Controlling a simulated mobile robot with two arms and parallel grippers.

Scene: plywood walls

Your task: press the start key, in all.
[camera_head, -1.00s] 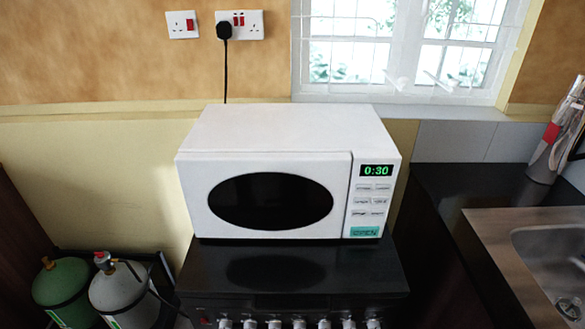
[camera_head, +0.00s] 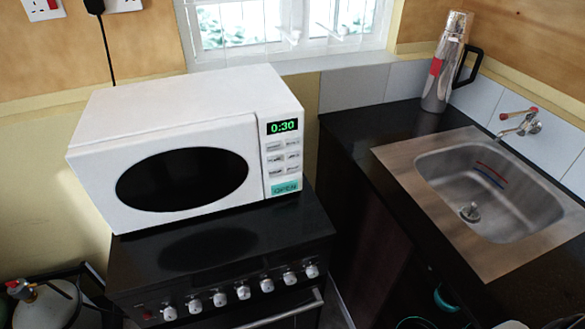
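A white microwave (camera_head: 180,95) stands on the black stove at left of centre, its door shut. Its dark oval window (camera_head: 182,180) fills most of the front. The control panel (camera_head: 281,155) is at the right of the front. The green display (camera_head: 283,126) reads 0:30. Several small grey keys (camera_head: 283,157) sit below it in two columns; their labels are too small to read, so I cannot tell which is the start key. A teal OPEN key (camera_head: 286,188) is at the panel's bottom. Neither of my grippers is in view.
The black stove (camera_head: 222,243) has a row of knobs and a front handle. To the right, a dark counter (camera_head: 345,125) holds a steel sink (camera_head: 490,185) and a silver flask (camera_head: 446,65). A grey gas cylinder (camera_head: 48,303) stands at bottom left.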

